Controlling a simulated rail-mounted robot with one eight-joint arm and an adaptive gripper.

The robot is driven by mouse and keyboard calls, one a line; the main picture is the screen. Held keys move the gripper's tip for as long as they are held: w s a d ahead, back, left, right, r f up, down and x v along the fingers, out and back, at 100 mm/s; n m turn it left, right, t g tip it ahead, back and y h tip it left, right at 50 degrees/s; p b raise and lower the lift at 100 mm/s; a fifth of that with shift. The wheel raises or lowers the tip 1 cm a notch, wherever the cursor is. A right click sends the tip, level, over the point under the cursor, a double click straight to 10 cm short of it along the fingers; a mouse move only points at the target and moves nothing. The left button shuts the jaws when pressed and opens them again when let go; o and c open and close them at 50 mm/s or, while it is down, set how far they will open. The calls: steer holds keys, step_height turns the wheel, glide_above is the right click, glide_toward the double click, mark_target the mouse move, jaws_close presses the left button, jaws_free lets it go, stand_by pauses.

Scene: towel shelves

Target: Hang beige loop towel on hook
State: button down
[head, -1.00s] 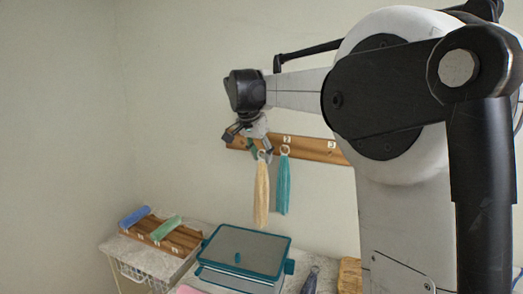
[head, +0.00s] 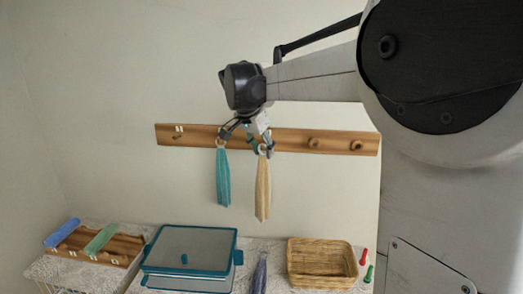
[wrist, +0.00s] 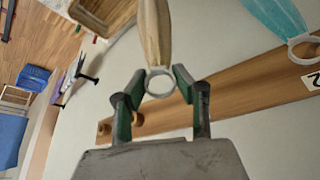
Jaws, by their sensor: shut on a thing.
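The beige loop towel (head: 263,187) hangs straight down by its pale ring in front of the wooden hook rail (head: 285,141). My gripper (head: 259,147) is shut on that ring. In the wrist view, the green fingertips of my gripper (wrist: 160,82) sit on both sides of the ring, with the beige towel (wrist: 152,35) beyond it. The ring is apart from the rail's visible pegs in the wrist view. Bare pegs show right of the towel, one peg (head: 314,143) nearer and one peg (head: 357,146) near the right end.
A teal towel (head: 222,178) hangs at the rail, close to the left of the beige one. Below are a teal-rimmed box (head: 148,262), a wicker basket (head: 322,266) and a wooden rack (head: 125,252) with blue and green rolled towels. The wall below the right pegs is clear.

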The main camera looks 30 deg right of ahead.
steer(key=shift+w+d+f, duration=0.1)
steer(key=shift+w+d, duration=0.65)
steer(key=shift+w, duration=0.3)
steer(key=shift+w+d+f, duration=0.15)
steer(key=shift+w+d, duration=0.6)
steer(key=shift+w, duration=0.35)
steer(key=shift+w+d+f, duration=0.1)
steer(key=shift+w+d, duration=0.65)
steer(key=shift+w, duration=0.3)
steer(key=shift+w+d+f, duration=0.35)
steer(key=shift+w+f, duration=0.1)
steer(key=shift+f, duration=0.05)
steer(key=c, duration=1.3)
jaws_free()
steer(key=shift+w+d, duration=0.1)
